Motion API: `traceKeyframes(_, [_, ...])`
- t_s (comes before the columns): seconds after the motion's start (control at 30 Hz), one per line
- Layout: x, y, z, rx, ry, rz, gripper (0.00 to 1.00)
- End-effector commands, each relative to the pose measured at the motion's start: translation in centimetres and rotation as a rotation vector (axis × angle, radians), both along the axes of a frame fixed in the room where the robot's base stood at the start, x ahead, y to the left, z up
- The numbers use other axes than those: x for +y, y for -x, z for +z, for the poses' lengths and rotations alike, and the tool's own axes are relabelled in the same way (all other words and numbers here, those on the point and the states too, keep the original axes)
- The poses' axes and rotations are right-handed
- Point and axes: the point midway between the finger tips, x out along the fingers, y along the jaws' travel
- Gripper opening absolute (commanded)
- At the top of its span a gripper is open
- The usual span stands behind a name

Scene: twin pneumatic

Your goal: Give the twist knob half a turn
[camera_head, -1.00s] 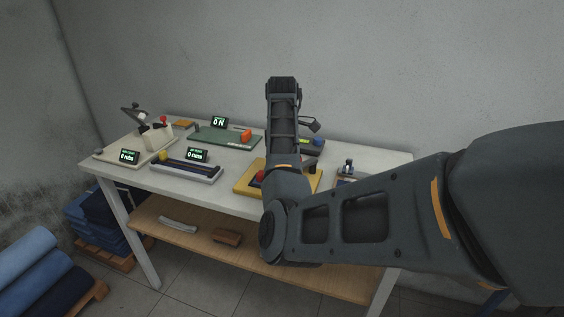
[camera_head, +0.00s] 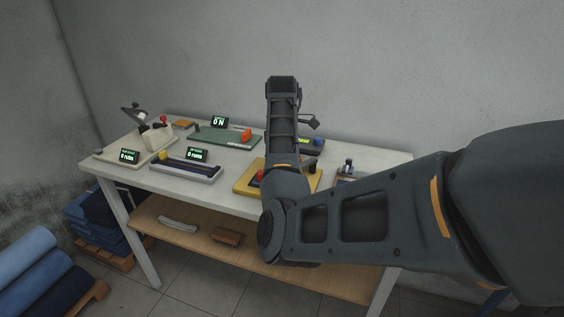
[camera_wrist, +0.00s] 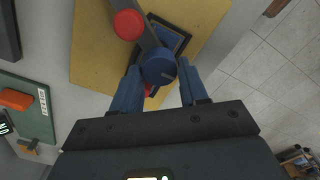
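A round blue knob (camera_wrist: 158,68) with a small mark on its face shows in the wrist view, above a yellow board (camera_wrist: 88,62). A grey bar runs from it to a red round cap (camera_wrist: 128,25). I cannot tell for sure whether this blue knob is the twist knob. My gripper (camera_wrist: 160,82) is open, its two blue fingers apart on either side of the blue knob's near edge. I cannot tell whether they touch it. In the head view my arm hides the gripper tips and much of the yellow board (camera_head: 246,184).
A dark device with a blue knob (camera_head: 317,141) is behind my arm.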

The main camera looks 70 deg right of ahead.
Motion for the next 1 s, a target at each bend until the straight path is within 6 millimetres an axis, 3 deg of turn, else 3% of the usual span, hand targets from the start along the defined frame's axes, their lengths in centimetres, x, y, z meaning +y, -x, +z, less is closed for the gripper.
traceKeyframes(0.2, [0.0,0.0,-0.1,0.001,-0.001,0.0,0.64])
traceKeyframes(0.5, [0.0,0.0,0.3,-0.001,0.001,0.0,0.64])
traceKeyframes(1.0, [0.0,-0.2,6.2,-0.004,0.0,0.0,0.64])
